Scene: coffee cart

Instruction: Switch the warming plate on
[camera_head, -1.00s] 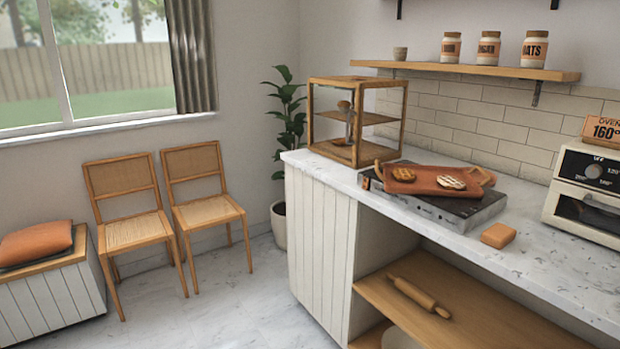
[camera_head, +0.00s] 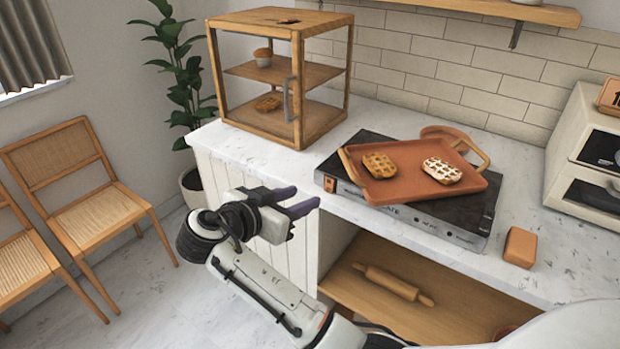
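The warming plate (camera_head: 466,232) is a flat dark slab with a lighter front edge on the marble counter. A small orange-brown switch (camera_head: 330,184) sits at the left end of its front; whether it is on or off I cannot tell. A terracotta tray (camera_head: 400,186) with handles lies askew on the plate, holding a waffle (camera_head: 379,165) and an iced pastry (camera_head: 441,170).
A wooden display case (camera_head: 222,82) with pastries stands left of the plate. An orange block (camera_head: 520,247) lies near the counter's front edge. An oven (camera_head: 590,160) stands right. A rolling pin (camera_head: 393,283) lies on the shelf below. Chairs (camera_head: 100,210) stand left.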

